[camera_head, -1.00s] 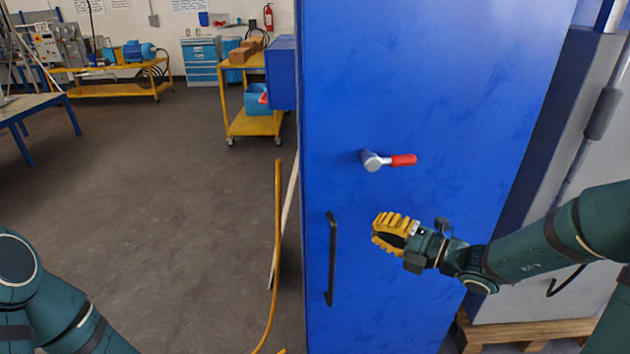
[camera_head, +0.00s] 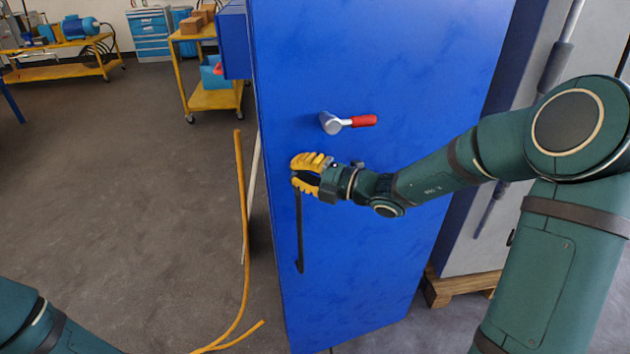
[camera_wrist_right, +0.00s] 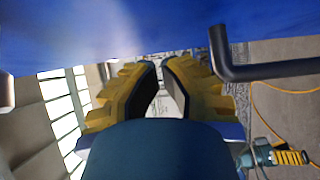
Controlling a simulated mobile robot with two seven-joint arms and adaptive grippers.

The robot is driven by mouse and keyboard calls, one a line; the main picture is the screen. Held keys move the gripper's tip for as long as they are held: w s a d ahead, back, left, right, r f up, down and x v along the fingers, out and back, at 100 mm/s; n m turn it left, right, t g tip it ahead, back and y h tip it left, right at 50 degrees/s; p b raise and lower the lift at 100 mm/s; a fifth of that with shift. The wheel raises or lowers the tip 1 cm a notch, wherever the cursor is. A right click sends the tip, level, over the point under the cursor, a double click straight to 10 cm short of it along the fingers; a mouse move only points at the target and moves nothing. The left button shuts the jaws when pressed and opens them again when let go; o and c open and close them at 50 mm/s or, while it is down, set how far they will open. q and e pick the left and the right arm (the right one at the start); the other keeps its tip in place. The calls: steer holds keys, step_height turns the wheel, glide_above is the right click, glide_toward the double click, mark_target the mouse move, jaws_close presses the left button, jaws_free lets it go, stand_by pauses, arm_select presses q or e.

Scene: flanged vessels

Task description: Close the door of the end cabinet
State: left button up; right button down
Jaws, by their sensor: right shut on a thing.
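The end cabinet's blue door (camera_head: 380,230) fills the middle of the head view, with a silver lever with a red grip (camera_head: 345,122) on it. Its upright black bar handle (camera_head: 299,240) is lower left on the door. My right gripper (camera_head: 303,174), with yellow fingers, is shut at the handle's upper end, hiding it. In the right wrist view the gripper (camera_wrist_right: 160,88) shows a narrow gap between its fingers; the handle (camera_wrist_right: 270,70) shows beside the right-hand finger, and the grip itself is not clear.
A yellow hose (camera_head: 243,240) runs up beside the door's left edge and along the floor. A yellow trolley (camera_head: 210,100) stands behind at the left. A grey cabinet (camera_head: 490,235) on a wooden pallet (camera_head: 455,287) is at the right. The floor at left is open.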

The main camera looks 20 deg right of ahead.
steer(key=shift+w, duration=0.9)
steer(key=shift+d, duration=0.1)
steer(key=shift+w, duration=0.35)
steer(key=w+d+m+t+h, duration=0.1)
steer(key=w+m+t+h, duration=0.1)
steer(key=w, duration=1)
steer(key=shift+w+d+r+m+t+h, duration=0.3)
steer(key=shift+w+m+h, duration=0.15)
steer(key=shift+h, duration=0.45)
steer(key=shift+s, duration=0.1)
